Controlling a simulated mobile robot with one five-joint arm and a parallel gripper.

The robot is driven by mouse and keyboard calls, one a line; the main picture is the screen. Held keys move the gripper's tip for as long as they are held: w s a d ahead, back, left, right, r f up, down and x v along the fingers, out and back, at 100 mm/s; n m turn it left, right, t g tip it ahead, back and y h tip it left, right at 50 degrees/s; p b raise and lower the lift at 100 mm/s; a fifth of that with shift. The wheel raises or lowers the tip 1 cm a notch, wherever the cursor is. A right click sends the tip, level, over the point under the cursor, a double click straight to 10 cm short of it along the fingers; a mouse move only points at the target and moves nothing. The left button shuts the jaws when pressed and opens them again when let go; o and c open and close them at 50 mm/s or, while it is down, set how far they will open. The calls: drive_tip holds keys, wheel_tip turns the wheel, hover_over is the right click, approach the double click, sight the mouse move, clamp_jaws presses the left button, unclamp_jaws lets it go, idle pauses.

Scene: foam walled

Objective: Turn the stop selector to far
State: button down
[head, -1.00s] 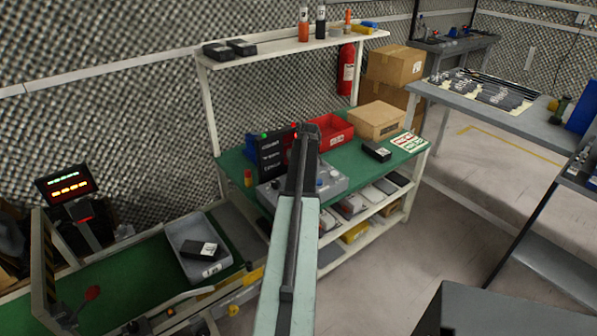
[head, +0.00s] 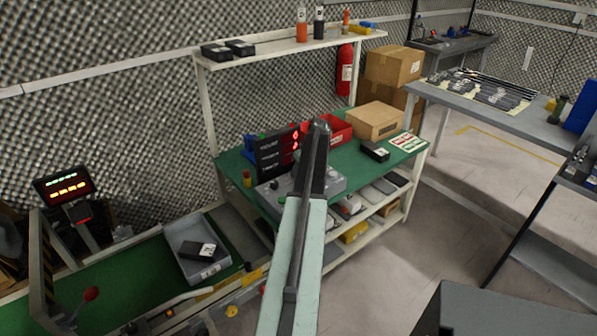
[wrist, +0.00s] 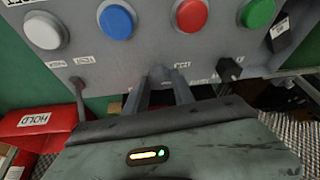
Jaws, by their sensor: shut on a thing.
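The grey control panel (wrist: 130,58) fills the upper wrist view, with white, blue, red and green buttons along it. My gripper (wrist: 165,78) is at the panel's lower middle, its fingers close together and shut on a small part there, apparently the selector knob. The fingers hide most of that part, so its pointing direction cannot be told. Small labels (wrist: 182,65) beside it are too blurred to read. A black knob (wrist: 229,69) stands to the right and a thin lever (wrist: 78,90) to the left. In the head view my arm hides the gripper and part of the panel (head: 270,196).
A black display board (head: 272,157) with red lights stands behind the panel on the green bench (head: 345,172). A red bin (head: 341,130) and cardboard box (head: 375,121) are behind. In the wrist view, a red box marked HOLD (wrist: 35,125) lies left of my gripper.

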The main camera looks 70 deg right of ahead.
idle(0.3)
drive_tip(key=c, duration=1.1)
unclamp_jaws()
drive_tip(key=shift+o, duration=0.2)
drive_tip(key=p+v, duration=0.7)
drive_tip(key=v, duration=0.1)
drive_tip(key=shift+w+f, duration=0.1)
